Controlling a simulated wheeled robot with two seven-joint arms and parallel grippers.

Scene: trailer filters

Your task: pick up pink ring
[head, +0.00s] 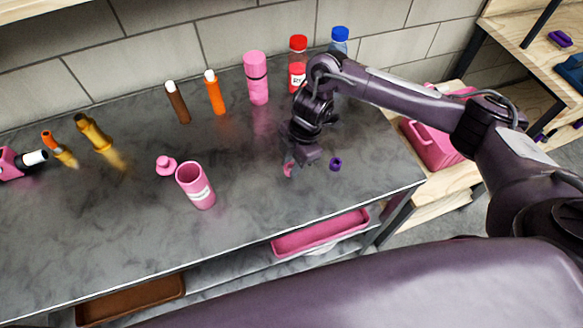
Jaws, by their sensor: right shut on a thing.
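The pink ring (289,169) is small and shows at the left side of my right gripper's tips, near the front right of the dark grey table. My right gripper (297,164) points down at the table and is shut on the pink ring. The gripper hides part of the ring, and I cannot tell whether the ring still touches the table. My right arm reaches in from the right. My left gripper is not in view.
A purple ring (336,163) lies just right of the gripper. An open pink cup (196,186) and its pink lid (166,165) stand to the left. Behind are a pink bottle (256,78), a red-capped bottle (298,64) and a blue-capped bottle (340,40). The front table middle is clear.

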